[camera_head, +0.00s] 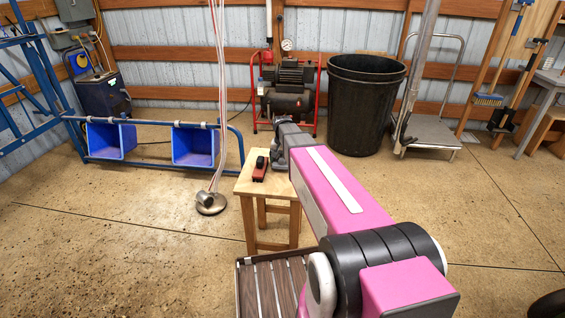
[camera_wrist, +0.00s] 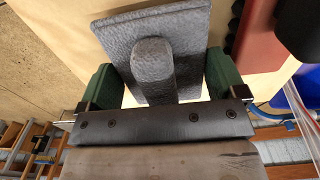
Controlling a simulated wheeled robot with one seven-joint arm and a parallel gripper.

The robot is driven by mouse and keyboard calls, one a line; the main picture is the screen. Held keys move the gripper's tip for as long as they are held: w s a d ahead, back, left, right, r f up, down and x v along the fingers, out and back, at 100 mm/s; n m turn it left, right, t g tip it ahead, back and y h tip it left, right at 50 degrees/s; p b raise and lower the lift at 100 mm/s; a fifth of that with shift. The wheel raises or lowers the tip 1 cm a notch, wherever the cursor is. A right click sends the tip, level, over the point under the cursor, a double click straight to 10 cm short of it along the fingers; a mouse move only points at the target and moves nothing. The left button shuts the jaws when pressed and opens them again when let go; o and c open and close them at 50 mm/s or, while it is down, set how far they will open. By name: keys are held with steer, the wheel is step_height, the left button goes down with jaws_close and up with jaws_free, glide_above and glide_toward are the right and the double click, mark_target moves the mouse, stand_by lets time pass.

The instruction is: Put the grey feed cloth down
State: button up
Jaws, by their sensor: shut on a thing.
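The grey feed cloth (camera_wrist: 190,25) looks like a flat, rough-textured grey slab with a thick raised strip along its middle in the wrist view. My gripper (camera_wrist: 162,78) has two green fingers, one on each side of the grey piece, and is shut on it. It is over the pale wooden top of a small stool (camera_head: 248,187). I cannot tell whether the cloth touches the wood. In the head view my arm hides the cloth and most of the gripper.
A red and black object (camera_head: 260,170) lies on the stool, close beside the cloth in the wrist view (camera_wrist: 258,40). A weighted round base with hanging hoses (camera_head: 211,203) stands left of the stool. A black bin (camera_head: 362,105) and a compressor (camera_head: 288,88) stand behind.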

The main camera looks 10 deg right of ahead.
steer(key=shift+f, duration=0.6)
steer(key=shift+f, duration=0.1)
steer(key=o, duration=0.5)
steer(key=shift+o, duration=0.2)
step_height(320, 180, up, 12)
steer(key=shift+r, duration=0.15)
